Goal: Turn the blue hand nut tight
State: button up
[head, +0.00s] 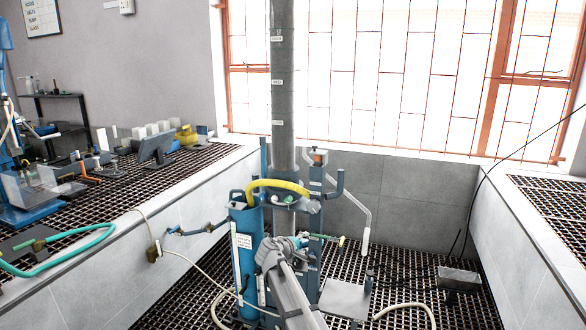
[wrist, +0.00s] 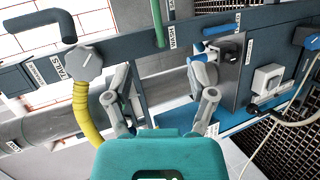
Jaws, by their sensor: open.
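In the wrist view my gripper (wrist: 160,78) has its two grey fingers spread wide, with nothing between them. Beyond the fingers runs a dark blue-grey upright (wrist: 145,42), which looks tilted in this view. A short bright blue part (wrist: 219,30) shows beside it, above the right finger; I cannot tell for certain whether it is the blue hand nut. It looks apart from the fingers. In the head view my arm reaches up to the rig from the bottom centre, and the gripper there is small and partly hidden. The nut cannot be made out there.
A yellow hose (head: 278,184) loops over a blue cylinder (head: 246,262) at the rig. A grey fluted knob (wrist: 90,61) and a bent dark handle (wrist: 40,22) sit left of the fingers. A grey box (wrist: 268,78) is at right. Pale hoses lie on the grating.

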jog(key=s+d+f+m+g+y, duration=0.1)
jog(key=s+d+f+m+g, duration=0.25)
jog(key=s+d, duration=0.35)
jog(key=s+d+f+m+g+y, duration=0.1)
jog(key=s+d+f+m+g, duration=0.3)
jog(key=s, duration=0.4)
jog(key=s+d+f+m+g+y, duration=0.1)
jog(key=s+f+m+g+y, duration=0.15)
jog(key=s, duration=0.65)
jog(key=s+d+f+m+g+y, duration=0.15)
jog(key=s+y, duration=0.25)
jog(key=s, duration=0.6)
notch_tip(320, 180, up, 14)
jog(key=p, duration=1.4)
jog(key=shift+w+n+p, duration=0.15)
jog(key=shift+n+p, duration=0.25)
jog(key=shift+n, duration=0.05)
jog(key=shift+r, duration=0.1)
